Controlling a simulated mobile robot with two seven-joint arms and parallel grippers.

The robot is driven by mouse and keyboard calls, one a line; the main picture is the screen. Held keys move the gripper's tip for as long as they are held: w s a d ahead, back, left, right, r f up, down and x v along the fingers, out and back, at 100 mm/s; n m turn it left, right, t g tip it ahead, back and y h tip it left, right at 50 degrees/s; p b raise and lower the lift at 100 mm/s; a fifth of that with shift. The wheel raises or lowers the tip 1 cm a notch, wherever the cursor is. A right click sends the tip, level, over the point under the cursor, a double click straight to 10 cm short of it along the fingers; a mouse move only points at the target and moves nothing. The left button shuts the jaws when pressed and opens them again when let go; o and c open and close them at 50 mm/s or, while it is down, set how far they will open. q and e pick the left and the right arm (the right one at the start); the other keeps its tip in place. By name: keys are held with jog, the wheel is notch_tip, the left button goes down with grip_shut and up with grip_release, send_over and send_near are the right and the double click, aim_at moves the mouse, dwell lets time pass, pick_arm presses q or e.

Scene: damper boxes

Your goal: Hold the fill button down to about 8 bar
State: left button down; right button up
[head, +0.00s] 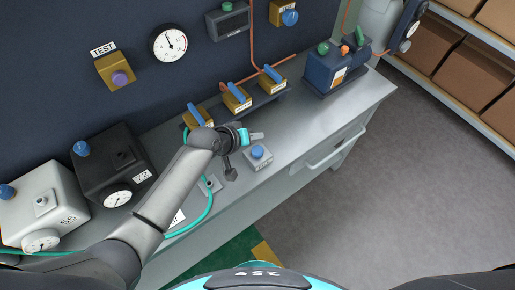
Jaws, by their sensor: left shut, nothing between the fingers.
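A small grey box on the bench top carries a blue push button (258,152); its front label is too small to read surely, so I cannot confirm that it is the fill button. My left gripper (257,136) is shut and empty, just behind and above this button in the picture. It appears apart from the button, though its exact height is unclear. A round white dial gauge (169,44) hangs on the dark wall panel; its pressure reading is too small to tell. My right gripper is out of view.
Brass valves with blue levers (237,98) line the back of the bench. A black box (112,168) and a white box (42,207), both with gauges, stand left. A dark blue unit (333,70) stands right. A teal hose runs near my arm. Bench (305,125) right of the button is clear.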

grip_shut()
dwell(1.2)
